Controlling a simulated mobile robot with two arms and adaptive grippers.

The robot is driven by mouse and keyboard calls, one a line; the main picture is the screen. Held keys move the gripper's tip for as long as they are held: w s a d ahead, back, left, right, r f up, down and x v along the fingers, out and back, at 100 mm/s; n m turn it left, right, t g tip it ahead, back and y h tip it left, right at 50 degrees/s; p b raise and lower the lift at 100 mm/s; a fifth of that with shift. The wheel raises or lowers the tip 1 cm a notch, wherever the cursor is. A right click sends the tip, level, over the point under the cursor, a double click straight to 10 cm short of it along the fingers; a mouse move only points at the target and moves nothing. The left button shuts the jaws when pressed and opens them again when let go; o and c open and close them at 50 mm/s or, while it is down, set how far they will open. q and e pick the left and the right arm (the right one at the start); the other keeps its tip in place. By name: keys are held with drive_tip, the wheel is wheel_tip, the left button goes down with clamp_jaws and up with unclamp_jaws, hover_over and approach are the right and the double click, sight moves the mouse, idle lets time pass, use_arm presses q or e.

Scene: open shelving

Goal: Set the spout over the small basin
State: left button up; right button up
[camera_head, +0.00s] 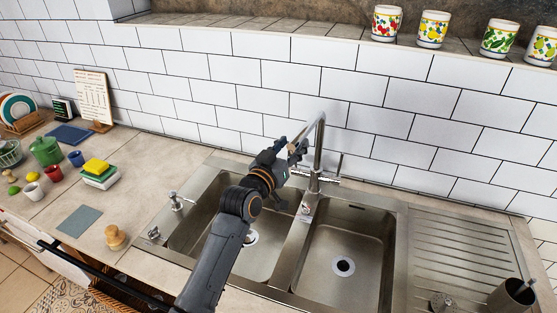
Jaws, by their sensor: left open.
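The faucet (318,160) is a tall steel tube standing behind the divider between two basins. Its spout (310,129) bends at the top and slants down to the left, on the side of the left basin (212,214). The right basin (343,240) looks narrower than the left one and has its drain in view. My left gripper (291,153) is open at the lower end of the spout. The gripper hides the spout's tip, and I cannot tell whether they touch. My left forearm crosses over the left basin and hides part of it. My right gripper is not in view.
A ribbed drainboard (464,258) with a dark metal cup (511,297) lies at the right. Tiled wall rises close behind the faucet; painted cups (433,30) line the ledge.

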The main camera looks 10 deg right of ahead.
use_arm(q)
drive_tip(key=v, duration=0.8)
